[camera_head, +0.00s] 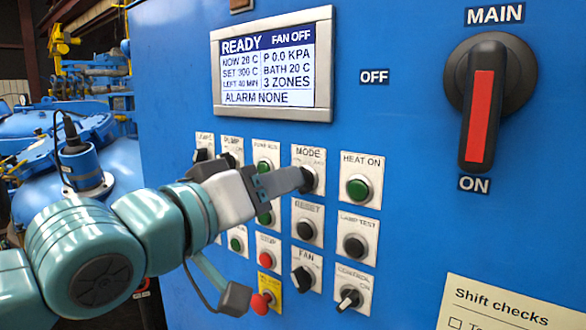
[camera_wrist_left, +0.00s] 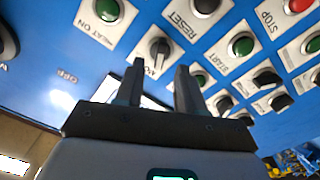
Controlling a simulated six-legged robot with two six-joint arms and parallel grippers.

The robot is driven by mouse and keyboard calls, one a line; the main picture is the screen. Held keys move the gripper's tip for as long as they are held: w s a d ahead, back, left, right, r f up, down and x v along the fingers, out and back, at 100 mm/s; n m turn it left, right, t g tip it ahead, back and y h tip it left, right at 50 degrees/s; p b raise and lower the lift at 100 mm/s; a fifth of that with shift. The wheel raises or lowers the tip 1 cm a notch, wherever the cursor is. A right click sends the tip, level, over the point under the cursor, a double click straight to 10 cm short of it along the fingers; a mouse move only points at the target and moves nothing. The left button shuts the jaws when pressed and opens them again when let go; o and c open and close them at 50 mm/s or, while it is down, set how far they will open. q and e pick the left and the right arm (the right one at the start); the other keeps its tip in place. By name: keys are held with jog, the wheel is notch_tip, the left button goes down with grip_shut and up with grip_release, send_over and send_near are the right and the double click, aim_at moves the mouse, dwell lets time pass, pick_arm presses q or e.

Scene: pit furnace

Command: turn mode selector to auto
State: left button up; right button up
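The mode selector (camera_head: 309,181) is a dark knob on a white plate labelled MODE, on the blue control panel. In the head view my left gripper (camera_head: 299,179) reaches it from the left and covers part of it. In the left wrist view the selector (camera_wrist_left: 159,48) lies just beyond the two dark fingertips, between their lines. The left gripper (camera_wrist_left: 160,66) is open there, with a clear gap between its fingers. I cannot tell whether a finger touches the knob. The fingers hide part of the MODE plate. My right gripper is not in view.
Close around are the green HEAT ON button (camera_head: 358,189), the black RESET button (camera_head: 306,231) and the FAN selector (camera_head: 302,279). A display (camera_head: 272,65) sits above. The large MAIN handle (camera_head: 480,115) stands out at the upper right. A paper note (camera_head: 510,310) is at lower right.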

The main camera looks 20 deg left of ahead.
pick_arm(q)
jog(key=x, duration=0.3)
jog(key=shift+w+d+p, duration=0.15)
jog(key=shift+w+p, duration=0.15)
jog(key=shift+w, duration=0.05)
jog(key=shift+c, duration=0.3)
jog(key=shift+d, duration=0.1)
grip_shut()
